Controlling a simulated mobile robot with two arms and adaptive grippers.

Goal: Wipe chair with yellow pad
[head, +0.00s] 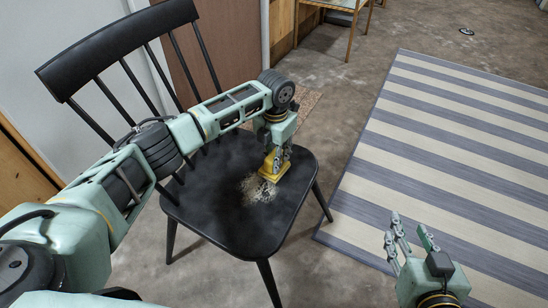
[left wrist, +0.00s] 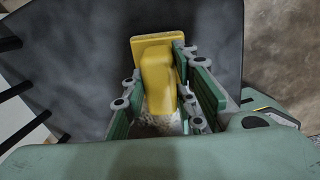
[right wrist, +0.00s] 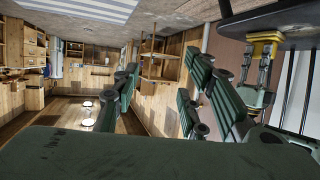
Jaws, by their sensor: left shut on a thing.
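The black chair (head: 220,215) stands in the middle of the head view, its slatted back at the upper left. A pale, speckled dirty patch (head: 258,188) lies on its seat. My left gripper (head: 275,164) is shut on the yellow pad (head: 272,172), which is down at the seat beside the patch's upper right side. In the left wrist view the yellow pad (left wrist: 158,75) sits between the fingers, with part of the patch (left wrist: 160,125) showing below it. Whether the whole pad face touches the seat is hidden. My right gripper (head: 411,240) is open and empty, right of the chair.
A striped grey and cream rug (head: 450,150) covers the floor at the right. A light wooden table (head: 345,8) stands at the back. A wall and brown panel stand behind the chair. The floor between chair and rug is clear.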

